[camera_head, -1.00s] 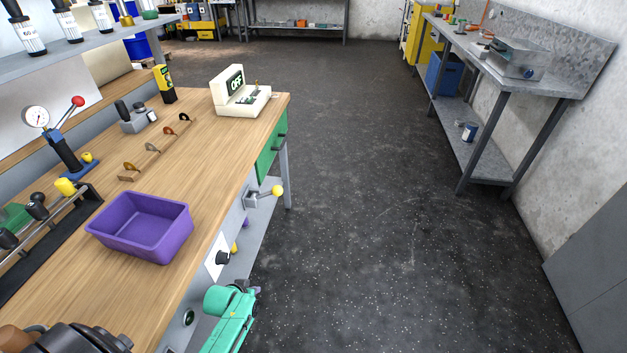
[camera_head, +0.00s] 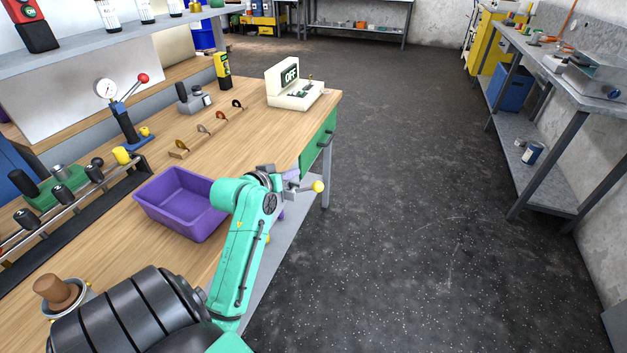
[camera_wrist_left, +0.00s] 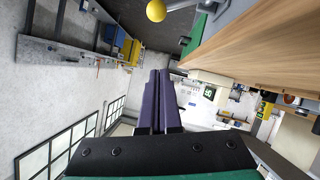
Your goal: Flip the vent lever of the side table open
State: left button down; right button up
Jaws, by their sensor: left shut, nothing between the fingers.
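The vent lever (camera_head: 318,186) sticks out from the table's front side below the green drawer and ends in a yellow ball. The ball also shows at the top of the left wrist view (camera_wrist_left: 156,11). My left gripper (camera_head: 291,175) is just left of the ball in the head view, and partly hides the lever's mount. Its purple fingers (camera_wrist_left: 160,88) are together with nothing between them. In the wrist view the ball is apart from the fingertips. Whether the gripper touches the lever's arm is hidden. My right gripper is out of view.
A green drawer (camera_head: 318,142) is above the lever. The floor to the right is free.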

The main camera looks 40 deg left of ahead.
pick_arm(q)
send_over(314, 188)
jog(key=a, duration=0.2)
notch_tip(314, 188, down, 4)
jog(key=shift+s+d+f, duration=0.1)
jog(key=shift+d+f, duration=0.1)
jog(key=shift+f, duration=0.45)
jog(key=shift+w+d+f, duration=0.1)
jog(key=shift+d+f, duration=0.15)
jog(key=shift+f, duration=0.4)
jog(key=shift+s+d+f, duration=0.1)
jog(key=shift+d+f, duration=0.1)
jog(key=shift+f, duration=0.45)
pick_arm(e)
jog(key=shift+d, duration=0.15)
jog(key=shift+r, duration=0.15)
pick_arm(q)
jog(key=shift+d+f, duration=0.2)
jog(key=shift+d, duration=0.1)
jog(key=shift+m, duration=0.3)
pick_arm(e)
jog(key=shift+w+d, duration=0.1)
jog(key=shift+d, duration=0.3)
